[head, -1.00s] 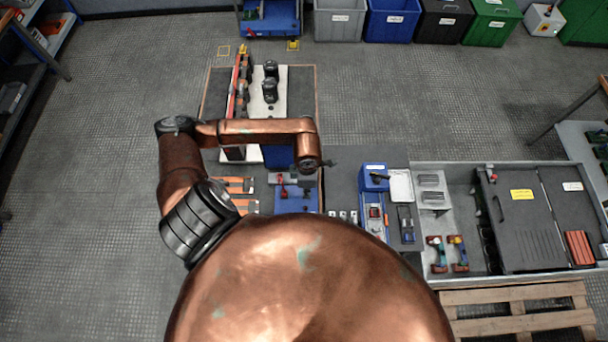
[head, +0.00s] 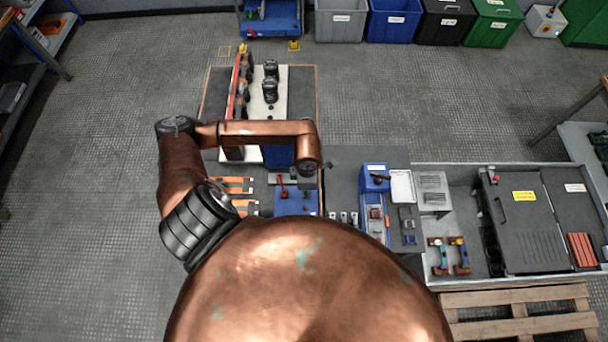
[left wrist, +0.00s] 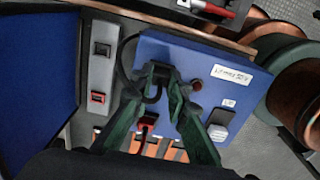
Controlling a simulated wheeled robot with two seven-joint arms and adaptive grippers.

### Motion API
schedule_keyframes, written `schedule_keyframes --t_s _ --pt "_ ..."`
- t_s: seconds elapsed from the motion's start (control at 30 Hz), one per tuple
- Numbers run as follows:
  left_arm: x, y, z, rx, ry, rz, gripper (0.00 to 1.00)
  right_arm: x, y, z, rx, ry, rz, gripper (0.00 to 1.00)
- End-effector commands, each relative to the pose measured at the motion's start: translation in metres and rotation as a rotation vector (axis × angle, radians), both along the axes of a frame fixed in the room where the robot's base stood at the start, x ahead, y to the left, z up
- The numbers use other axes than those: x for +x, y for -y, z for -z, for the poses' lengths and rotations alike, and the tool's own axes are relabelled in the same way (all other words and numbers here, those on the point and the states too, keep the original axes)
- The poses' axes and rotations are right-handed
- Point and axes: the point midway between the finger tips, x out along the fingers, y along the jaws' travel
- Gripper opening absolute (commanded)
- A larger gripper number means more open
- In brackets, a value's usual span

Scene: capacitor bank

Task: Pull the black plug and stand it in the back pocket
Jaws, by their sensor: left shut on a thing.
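My left gripper (left wrist: 163,82) has its green fingers closed on the black plug (left wrist: 161,70) at the blue panel (left wrist: 205,62), in the left wrist view. A black cable loops from the plug over the panel's edge. I cannot tell whether the plug is still seated in its socket. A red plug (left wrist: 147,122) sits lower on the panel. A grey strip (left wrist: 101,72) beside the panel has two pockets, one dark and one red. In the head view the panel (head: 296,203) lies below my left forearm, and the fingers are largely hidden. My right gripper is out of view.
A pale board with black cylinders (head: 270,90) lies beyond the arm. A blue bin (head: 374,178) and small parts stand right of the panel. A grey tray (head: 455,175) with dark lids is further right.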

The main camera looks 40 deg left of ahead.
Motion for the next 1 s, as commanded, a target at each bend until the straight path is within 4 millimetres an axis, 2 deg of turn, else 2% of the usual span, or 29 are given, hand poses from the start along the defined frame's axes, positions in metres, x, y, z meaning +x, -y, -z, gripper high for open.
schedule_keyframes --t_s 1.0 --pt "-0.003 0.001 0.016 -0.002 -0.007 -0.004 0.00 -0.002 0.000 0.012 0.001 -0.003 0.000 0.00"
